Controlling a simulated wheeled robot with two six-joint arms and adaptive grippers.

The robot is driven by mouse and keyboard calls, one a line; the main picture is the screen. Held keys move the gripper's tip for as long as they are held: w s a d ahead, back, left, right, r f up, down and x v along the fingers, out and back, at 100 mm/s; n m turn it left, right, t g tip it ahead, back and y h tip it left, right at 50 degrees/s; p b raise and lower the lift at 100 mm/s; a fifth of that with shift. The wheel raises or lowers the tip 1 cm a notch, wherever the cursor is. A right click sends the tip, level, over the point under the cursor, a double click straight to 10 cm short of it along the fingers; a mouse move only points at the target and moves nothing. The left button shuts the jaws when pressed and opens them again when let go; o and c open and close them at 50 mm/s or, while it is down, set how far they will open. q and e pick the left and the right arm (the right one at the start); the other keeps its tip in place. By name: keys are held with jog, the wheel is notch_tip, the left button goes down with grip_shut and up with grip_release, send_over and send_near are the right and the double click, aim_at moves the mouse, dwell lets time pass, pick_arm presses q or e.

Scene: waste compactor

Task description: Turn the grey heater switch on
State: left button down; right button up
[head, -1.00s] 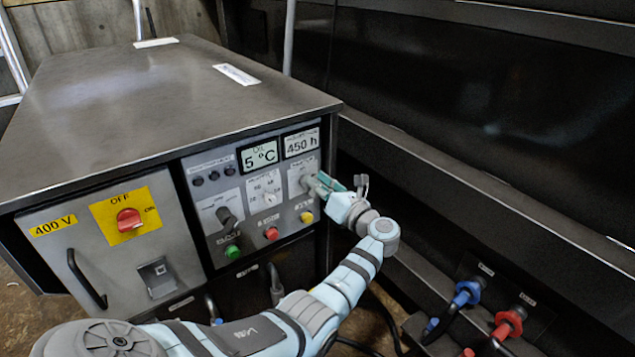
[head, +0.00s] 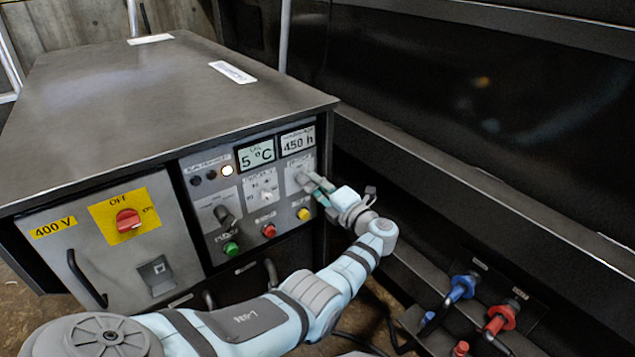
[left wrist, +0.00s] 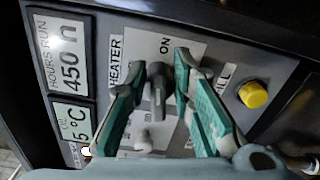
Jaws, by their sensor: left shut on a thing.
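The grey heater switch (left wrist: 157,92) sits on a light plate marked HEATER and ON in the left wrist view. Its long handle lies roughly in line with the ON mark. My left gripper (left wrist: 162,76) has its two teal-padded fingers on either side of the handle and is shut on it. In the head view my left gripper (head: 312,184) is at the right end of the control panel (head: 250,206), where its fingers hide most of the switch. My right gripper is in neither view.
A white lamp (head: 227,170) glows beside the 5 °C display (head: 257,155). A yellow button (head: 304,214) lies just below my gripper. A red main switch (head: 128,220) is at left. Blue (head: 463,287) and red (head: 502,317) valve handles stand at lower right.

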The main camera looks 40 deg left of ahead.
pick_arm(q)
jog(key=shift+a+m, duration=0.1)
jog(key=shift+m, duration=1)
jog(key=c, duration=1.7)
grip_release()
jog(key=shift+o, duration=0.2)
jog(key=v, duration=1.2)
